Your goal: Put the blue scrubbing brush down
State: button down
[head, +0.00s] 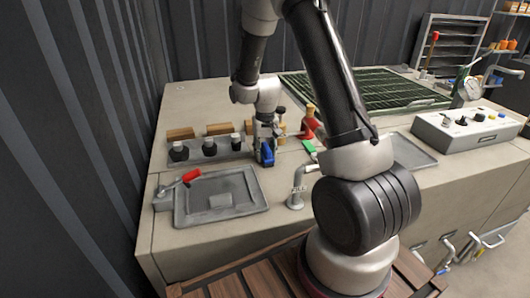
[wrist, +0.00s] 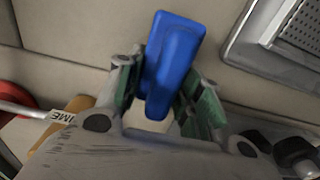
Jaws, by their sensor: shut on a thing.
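The blue scrubbing brush (wrist: 172,52) is between the two green-padded fingers of my gripper (wrist: 157,92) in the wrist view. My gripper is shut on it. In the head view the blue brush (head: 267,154) hangs below my gripper (head: 265,140), over the beige counter (head: 285,185), behind the grey tray and in front of the back row of items. I cannot tell whether the brush touches the counter.
A grey tray (head: 240,187) with a red-handled tool (head: 192,176) lies at front left. A rack with dark knobs (head: 209,148) stands left of my gripper. A red item (head: 309,128), a green block (head: 308,146) and a grey pipe (head: 298,185) stand to the right.

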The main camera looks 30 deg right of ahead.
aim_at(266, 144)
jog(key=shift+f, duration=0.15)
jog(key=c, duration=0.9)
grip_release()
jog(key=shift+c, duration=0.2)
jog(key=shift+r, duration=0.55)
jog(key=r, duration=1.1)
jog(key=shift+s+r, duration=0.25)
jog(key=shift+r, duration=0.15)
jog(key=s+r+t, duration=0.1)
jog(key=s+r, duration=0.6)
jog(key=r, duration=0.2)
jog(key=s+r+n+t, duration=0.1)
jog(key=s+r, duration=0.2)
jog(key=s, duration=0.7)
jog(key=s+r+n+t, duration=0.1)
jog(key=s+r, duration=0.3)
jog(key=s, duration=0.6)
jog(key=shift+t, duration=0.5)
